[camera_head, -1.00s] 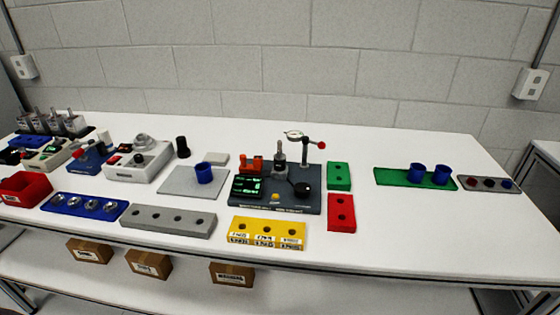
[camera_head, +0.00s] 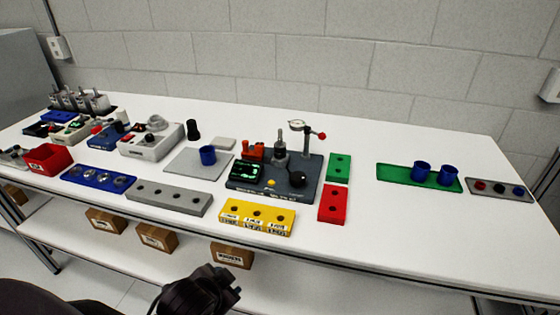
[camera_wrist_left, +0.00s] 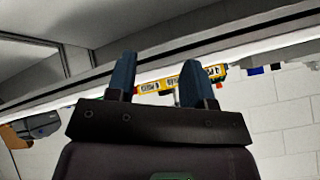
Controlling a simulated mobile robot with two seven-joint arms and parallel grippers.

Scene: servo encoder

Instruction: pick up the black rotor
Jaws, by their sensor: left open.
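A black upright cylinder (camera_head: 193,129) stands on the table behind the grey plate; it may be the black rotor, but I cannot tell for sure. A round black part (camera_head: 297,179) also sits on the dark test station (camera_head: 275,190). My left gripper (camera_head: 232,288) is low at the front, below and in front of the table edge, far from both. In the left wrist view its two fingers (camera_wrist_left: 157,78) are apart with nothing between them. My right gripper is not in view.
A yellow block (camera_head: 257,216) lies at the front edge; it also shows beyond the fingers in the left wrist view (camera_wrist_left: 182,84). A grey block (camera_head: 168,197), blue tray (camera_head: 97,178) and red bin (camera_head: 50,159) stand left. Boxes (camera_head: 156,236) lie on the lower shelf.

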